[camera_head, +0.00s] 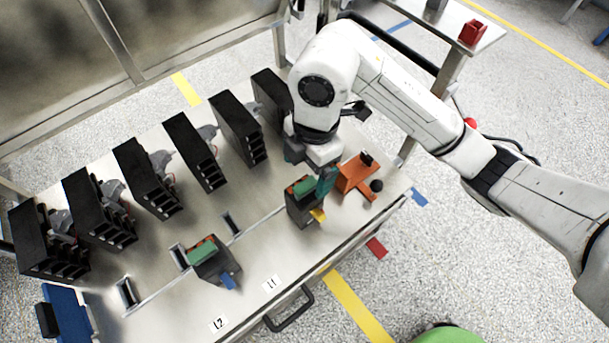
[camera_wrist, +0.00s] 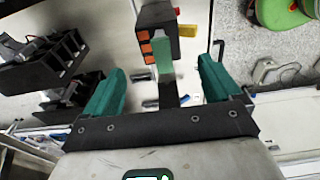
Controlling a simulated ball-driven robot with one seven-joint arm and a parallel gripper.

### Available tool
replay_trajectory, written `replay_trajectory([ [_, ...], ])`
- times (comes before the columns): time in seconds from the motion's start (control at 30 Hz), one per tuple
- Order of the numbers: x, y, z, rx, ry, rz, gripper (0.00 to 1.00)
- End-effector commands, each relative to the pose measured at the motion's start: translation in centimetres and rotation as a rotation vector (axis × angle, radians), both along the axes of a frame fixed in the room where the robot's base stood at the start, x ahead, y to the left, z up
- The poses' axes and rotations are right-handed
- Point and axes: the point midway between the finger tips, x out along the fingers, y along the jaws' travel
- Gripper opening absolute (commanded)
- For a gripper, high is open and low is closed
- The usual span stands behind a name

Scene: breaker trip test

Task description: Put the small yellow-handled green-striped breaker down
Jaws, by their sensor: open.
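The small yellow-handled breaker (camera_head: 300,208) stands upright on the steel table at the right, dark-bodied with a green stripe and orange on top. Its yellow handle (camera_head: 318,215) points toward the table's front edge. In the wrist view the breaker (camera_wrist: 156,20) lies ahead of the fingers, with its yellow handle (camera_wrist: 188,30) to the right. My gripper (camera_wrist: 160,85) is open, its green fingers spread apart to either side with nothing held. In the head view my gripper (camera_head: 322,178) is right at the breaker. What is under the breaker is hidden.
A blue-handled breaker (camera_head: 214,262) stands left of it. Several black racks (camera_head: 148,178) line the back. An orange fixture (camera_head: 355,175) sits close to my gripper's right. Table slots (camera_head: 232,223) and (camera_head: 127,292) are empty. L1 (camera_head: 271,284) and L2 (camera_head: 218,323) labels mark the front.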

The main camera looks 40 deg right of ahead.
Motion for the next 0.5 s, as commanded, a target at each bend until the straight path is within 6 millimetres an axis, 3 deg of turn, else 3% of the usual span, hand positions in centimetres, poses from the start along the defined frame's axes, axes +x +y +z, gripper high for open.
replay_trajectory([
  [0.03, 0.1, -0.2, 1.2, -0.004, -0.002, 0.001, 0.91],
  [0.2, 0.1, -0.4, 3.4, -0.002, -0.001, 0.001, 0.91],
  [0.5, 0.0, -0.5, 4.3, 0.000, 0.000, 0.000, 0.91],
])
